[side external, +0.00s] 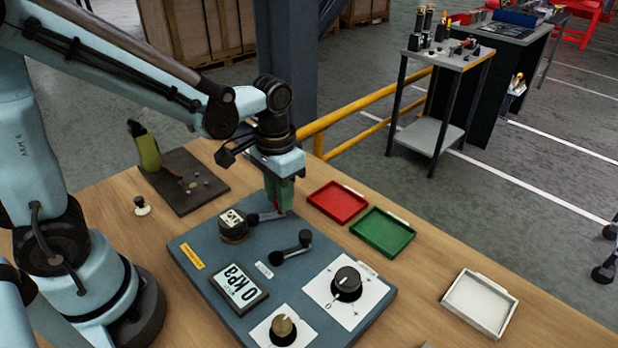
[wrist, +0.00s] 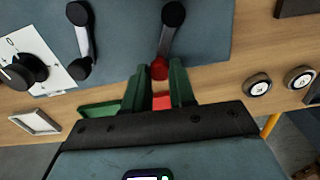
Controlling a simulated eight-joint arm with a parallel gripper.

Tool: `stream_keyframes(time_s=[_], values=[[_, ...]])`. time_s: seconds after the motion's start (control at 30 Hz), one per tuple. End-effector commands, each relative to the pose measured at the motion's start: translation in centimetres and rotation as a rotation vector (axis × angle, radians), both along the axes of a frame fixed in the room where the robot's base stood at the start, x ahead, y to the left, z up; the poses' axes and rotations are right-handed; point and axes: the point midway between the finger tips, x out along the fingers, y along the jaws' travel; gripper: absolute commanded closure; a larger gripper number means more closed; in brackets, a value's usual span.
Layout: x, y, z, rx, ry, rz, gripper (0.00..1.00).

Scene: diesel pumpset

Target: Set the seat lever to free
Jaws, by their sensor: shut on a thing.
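The blue-grey panel (side external: 205,262) lies on the wooden table and carries two dark levers. The far lever (side external: 262,217), taken as the seat lever, reaches from its black pivot toward my gripper (side external: 279,196). In the wrist view this lever (wrist: 167,40) ends in a red knob (wrist: 159,69) between the green fingertips of my gripper (wrist: 160,78). My gripper is shut on that end from above. The other lever (side external: 290,248) stands apart, nearer the camera, and also shows in the wrist view (wrist: 84,42). I cannot read the lever labels.
Red (side external: 337,202), green (side external: 383,234) and white (side external: 480,303) trays lie right of the panel.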

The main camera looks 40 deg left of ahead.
Motion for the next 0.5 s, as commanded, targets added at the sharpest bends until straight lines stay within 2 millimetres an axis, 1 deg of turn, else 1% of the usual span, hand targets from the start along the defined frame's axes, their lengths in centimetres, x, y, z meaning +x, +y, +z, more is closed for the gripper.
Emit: stream_keyframes(time_s=[0.2,0.23,0.37,0.4,0.5], values=[[-0.05,-0.05,-0.04,-0.002,0.0,0.001,1.0],[-0.05,-0.05,-0.04,-0.002,0.0,0.001,0.72],[-0.03,-0.04,-0.03,-0.001,0.001,0.002,0.52],[-0.03,-0.03,-0.03,-0.001,0.001,0.002,0.5],[-0.02,-0.02,-0.02,-0.001,0.001,0.002,0.5]])
